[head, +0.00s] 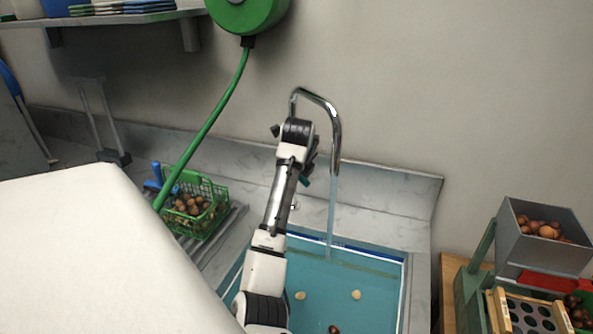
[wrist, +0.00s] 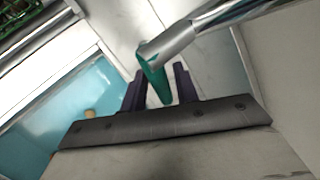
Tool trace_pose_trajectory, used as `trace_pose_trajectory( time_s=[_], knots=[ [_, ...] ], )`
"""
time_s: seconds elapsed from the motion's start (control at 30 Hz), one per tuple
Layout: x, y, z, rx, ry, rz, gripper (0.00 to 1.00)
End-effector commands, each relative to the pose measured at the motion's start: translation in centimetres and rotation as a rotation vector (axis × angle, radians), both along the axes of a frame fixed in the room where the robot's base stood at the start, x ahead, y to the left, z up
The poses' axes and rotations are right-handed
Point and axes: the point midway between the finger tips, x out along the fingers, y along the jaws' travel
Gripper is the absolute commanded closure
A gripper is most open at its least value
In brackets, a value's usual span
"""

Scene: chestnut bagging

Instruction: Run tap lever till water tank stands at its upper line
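The curved metal tap (head: 334,120) stands behind the tank, and a stream of water (head: 331,215) falls from its spout. The blue water tank (head: 407,300) is sunk in the counter below. Its water (head: 345,285) lies a little below the back rim; I cannot make out clearly where it stands against the upper line. My gripper (head: 308,160) is beside the tap, to the left of the spout. In the wrist view, the green-tipped tap lever (wrist: 155,78) sits between the two dark fingers of my gripper (wrist: 161,85). Whether they press on it is unclear.
Pale pieces (head: 356,295) and a chestnut (head: 334,329) are in the tank. A green basket of chestnuts (head: 190,215) stands left on the counter. A green hose (head: 205,130) hangs from a reel. A grey bin of chestnuts (head: 543,250) stands at the right.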

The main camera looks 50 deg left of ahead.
Motion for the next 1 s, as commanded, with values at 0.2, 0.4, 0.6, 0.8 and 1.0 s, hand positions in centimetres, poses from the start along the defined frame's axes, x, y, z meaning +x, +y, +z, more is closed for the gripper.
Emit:
trace_pose_trajectory(
  time_s=[0.2,0.4,0.6,0.8,1.0],
  knots=[
    [0.0,0.0,0.1,0.000,0.000,0.000,0.99],
    [0.0,0.0,0.1,0.000,0.000,0.000,1.00],
    [0.0,0.0,0.3,-0.015,-0.009,0.001,1.00],
    [0.1,-0.1,0.7,-0.086,-0.048,0.002,1.00],
    [0.5,-0.4,1.3,-0.216,-0.119,0.002,1.00]
  ],
)
